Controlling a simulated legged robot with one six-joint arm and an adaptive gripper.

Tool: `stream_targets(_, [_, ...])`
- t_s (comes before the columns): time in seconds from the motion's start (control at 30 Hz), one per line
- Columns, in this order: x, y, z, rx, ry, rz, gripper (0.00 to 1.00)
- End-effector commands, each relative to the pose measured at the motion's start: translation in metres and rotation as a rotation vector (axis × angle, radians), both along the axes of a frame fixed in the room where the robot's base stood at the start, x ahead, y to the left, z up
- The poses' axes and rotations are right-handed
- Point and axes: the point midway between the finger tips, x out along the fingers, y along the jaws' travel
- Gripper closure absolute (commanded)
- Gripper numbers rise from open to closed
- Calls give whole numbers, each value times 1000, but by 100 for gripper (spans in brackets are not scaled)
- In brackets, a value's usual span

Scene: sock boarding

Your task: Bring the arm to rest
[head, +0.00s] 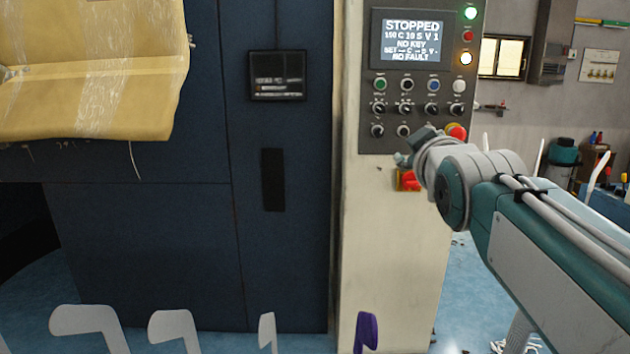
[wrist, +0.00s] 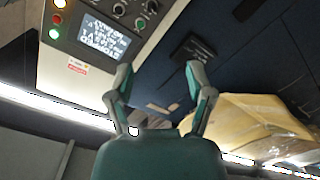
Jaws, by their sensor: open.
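My arm reaches in from the right in the head view, with its wrist in front of the control panel's lower edge. My gripper shows only in small part there, mostly hidden behind the wrist. In the wrist view my gripper (wrist: 158,72) is open, its two fingers apart with nothing between them. The control panel (head: 368,85) stands beyond the arm, with a screen (head: 411,41) reading STOPPED, NO KEY and NO FAULT. It also shows tilted in the wrist view (wrist: 75,70). I cannot tell the exact gap between gripper and panel.
A red emergency button (head: 456,132) and a red switch (head: 409,181) are close to the wrist. A dark blue cabinet (head: 190,230) fills the left. A yellow wrapped bundle (head: 90,70) hangs at upper left. Pale upright forms (head: 85,320) and a purple one (head: 366,332) line the bottom.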

Motion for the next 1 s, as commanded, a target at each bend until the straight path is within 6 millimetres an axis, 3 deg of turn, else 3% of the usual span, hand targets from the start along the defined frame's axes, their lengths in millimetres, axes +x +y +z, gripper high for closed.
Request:
stream_targets(0.27, [-26, -3, -51, 106, 163, -26, 32])
stream_targets(0.47, [-58, -4, -105, 216, 333, -66, 32])
stream_targets(0.57, [-83, -5, -141, 288, 445, -102, 32])
stream_targets(0.8, [-176, -4, -251, 503, 801, -264, 32])
stream_targets(0.9, [-207, -2, -283, 561, 908, -328, 32])
stream_targets(1.0, [-224, -2, -299, 592, 966, -366, 32])
